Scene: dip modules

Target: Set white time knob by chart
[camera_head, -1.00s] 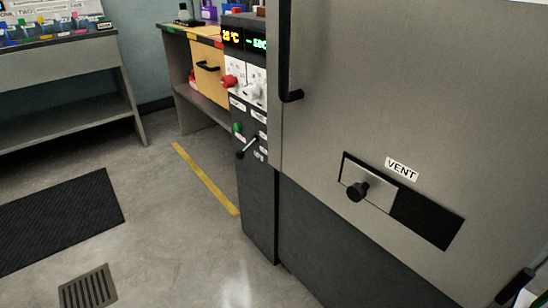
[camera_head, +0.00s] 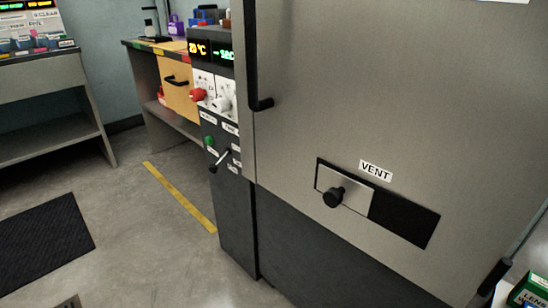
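The white time knob (camera_head: 222,103) sits on a white dial plate on the narrow dark control panel, at the left of the big grey cabinet door. The red knob (camera_head: 197,95) is to its left on a similar plate. Above them, an orange display (camera_head: 198,48) reads about 20 °C and a green display (camera_head: 224,54) shows dashes and letters, partly cut by the door edge. The knobs' pointer settings are too small to read. I cannot make out the chart for certain. Neither of my grippers is in view.
The grey cabinet door (camera_head: 400,90) with a black handle (camera_head: 257,60) fills the right side. A vent slider (camera_head: 340,190) is low on it. A green button (camera_head: 209,141) and black lever (camera_head: 219,161) are below the knobs. Floor at left is open, with a dark mat (camera_head: 45,245).

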